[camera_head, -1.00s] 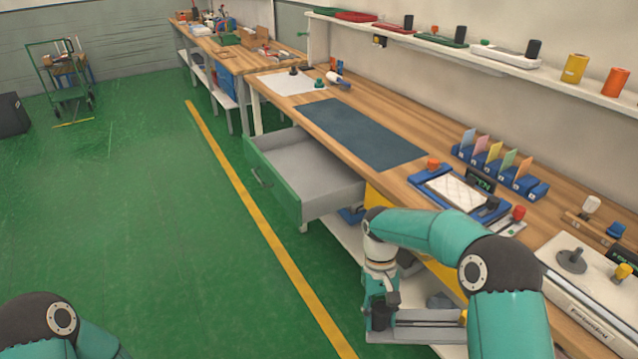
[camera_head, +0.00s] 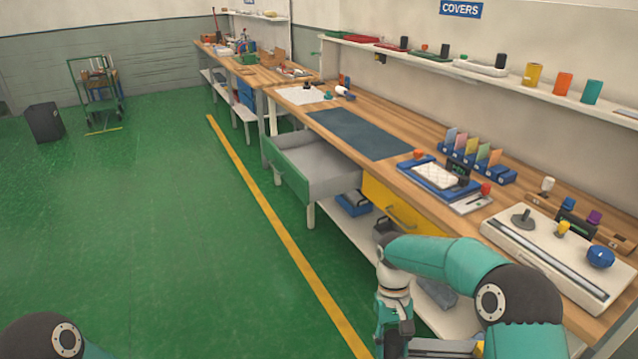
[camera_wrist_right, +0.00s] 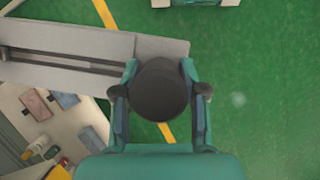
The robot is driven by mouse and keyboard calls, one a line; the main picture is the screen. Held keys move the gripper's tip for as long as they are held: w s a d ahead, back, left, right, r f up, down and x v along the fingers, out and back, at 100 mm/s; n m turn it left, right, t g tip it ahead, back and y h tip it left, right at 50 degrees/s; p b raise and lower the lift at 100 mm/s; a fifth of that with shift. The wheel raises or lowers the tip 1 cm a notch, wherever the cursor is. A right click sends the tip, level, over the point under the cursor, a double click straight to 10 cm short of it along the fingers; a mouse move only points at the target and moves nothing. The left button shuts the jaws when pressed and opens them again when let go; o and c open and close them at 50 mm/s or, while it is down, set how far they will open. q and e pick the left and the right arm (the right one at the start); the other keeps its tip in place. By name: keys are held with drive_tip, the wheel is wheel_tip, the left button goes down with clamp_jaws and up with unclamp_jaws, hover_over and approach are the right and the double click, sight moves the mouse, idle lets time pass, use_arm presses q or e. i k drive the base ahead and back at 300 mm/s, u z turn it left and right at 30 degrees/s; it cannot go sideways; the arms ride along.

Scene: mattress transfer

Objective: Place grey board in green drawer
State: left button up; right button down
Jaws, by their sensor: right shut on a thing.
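My right gripper (camera_head: 393,338) is low at the bottom of the head view, in front of the bench. In the right wrist view (camera_wrist_right: 160,85) its fingers are shut around a dark round knob on the grey board (camera_wrist_right: 70,45). The long board extends to the left there; in the head view a part of the board (camera_head: 445,345) shows at the bottom edge. The green drawer (camera_head: 286,172) is pulled open under the bench, farther away and to the left of the gripper. Its grey inside looks empty. My left gripper is out of view.
The wooden bench (camera_head: 390,172) runs along the right, with a yellow drawer (camera_head: 393,207) shut below it. A lower white shelf (camera_head: 350,225) holds a blue box (camera_head: 353,203) and other items. Green floor (camera_head: 150,230) left of the yellow line (camera_head: 262,220) is clear.

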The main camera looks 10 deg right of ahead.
sight(320, 165)
drive_tip(key=u, duration=0.3)
drive_tip(key=i, duration=0.7)
drive_tip(key=u, duration=0.45)
drive_tip(key=i, duration=1.2)
drive_tip(key=z, duration=0.75)
